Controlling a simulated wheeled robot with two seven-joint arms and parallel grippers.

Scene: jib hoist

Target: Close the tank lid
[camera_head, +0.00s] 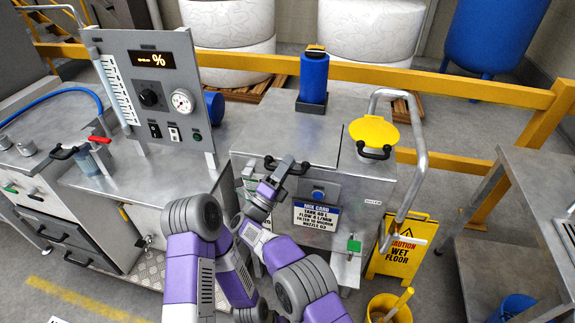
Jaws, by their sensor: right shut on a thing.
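The tank is a grey metal cabinet with a flat grey lid (290,128) over the left of its top. The lid looks flat or nearly flat; I cannot tell whether a small gap remains at its front edge. A black handle (301,168) is on the lid's front edge. My right gripper (283,170) is at this handle and shut on it, hiding part of the bar. My left arm shows at lower left, but its gripper is not in view.
A yellow round cap (374,130) with a black handle sits right of the lid, beside a bent grey pipe (413,150). A blue bottle (313,76) stands behind the lid. A control panel (152,88) stands left. A wet-floor sign (403,244) and yellow bucket (388,308) are at lower right.

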